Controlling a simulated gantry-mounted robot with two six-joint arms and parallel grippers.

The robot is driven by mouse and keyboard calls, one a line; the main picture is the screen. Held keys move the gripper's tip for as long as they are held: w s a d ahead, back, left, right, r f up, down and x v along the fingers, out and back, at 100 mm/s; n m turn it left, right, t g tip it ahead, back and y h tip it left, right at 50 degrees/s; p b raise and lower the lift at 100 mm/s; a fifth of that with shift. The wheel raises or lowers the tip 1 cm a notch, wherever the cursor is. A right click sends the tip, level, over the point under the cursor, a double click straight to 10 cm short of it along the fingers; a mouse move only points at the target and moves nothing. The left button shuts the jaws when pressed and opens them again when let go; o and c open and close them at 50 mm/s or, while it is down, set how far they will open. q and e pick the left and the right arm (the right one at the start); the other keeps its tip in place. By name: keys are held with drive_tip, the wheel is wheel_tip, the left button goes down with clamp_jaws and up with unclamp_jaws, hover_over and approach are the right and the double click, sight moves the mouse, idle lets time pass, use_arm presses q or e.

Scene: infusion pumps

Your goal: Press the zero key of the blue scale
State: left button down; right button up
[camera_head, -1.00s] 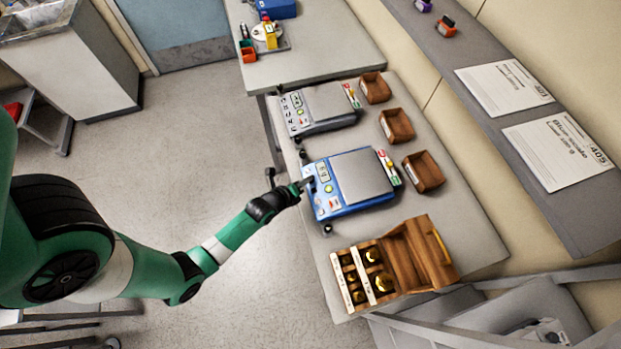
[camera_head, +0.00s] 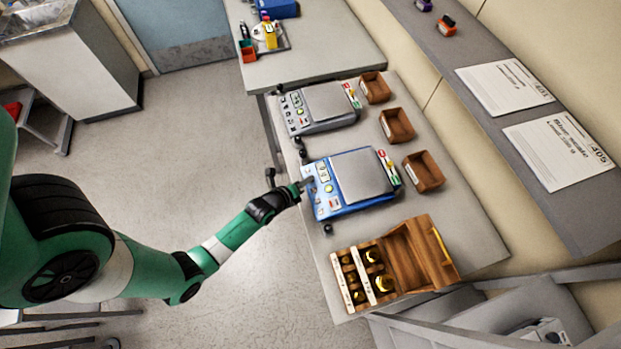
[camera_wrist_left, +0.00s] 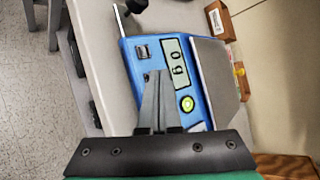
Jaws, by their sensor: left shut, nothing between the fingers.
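The blue scale (camera_head: 348,208) stands on the bench, with a grey weighing plate (camera_head: 362,176) on top. It also shows in the left wrist view (camera_wrist_left: 196,84), where its panel has a display (camera_wrist_left: 176,62), a green-ringed round key (camera_wrist_left: 187,104) and small dark keys (camera_wrist_left: 142,52). My left gripper (camera_head: 307,182) is shut and empty, at the panel's left edge. In the left wrist view the closed fingertips (camera_wrist_left: 158,76) lie over the panel, just left of the display and round key. They hide part of the panel; I cannot tell whether they touch it. My right gripper is not in view.
A grey scale (camera_head: 318,108) stands behind the blue one. Several brown bins (camera_head: 424,171) line the bench's right side. An open wooden weight box (camera_head: 408,258) stands in front. Open floor lies left of the bench.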

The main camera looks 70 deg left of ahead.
use_arm(q)
drive_tip(key=shift+s+r+p, duration=0.15)
drive_tip(key=shift+r+p, duration=0.25)
drive_tip(key=shift+r, duration=0.15)
drive_tip(key=r+p, duration=0.2)
drive_tip(key=s+r+p, duration=0.1)
drive_tip(key=r+p, duration=0.1)
drive_tip(key=shift+s+r+p, duration=0.15)
drive_tip(key=shift+r+p, duration=0.15)
drive_tip(key=shift+r, duration=0.1)
idle(0.7)
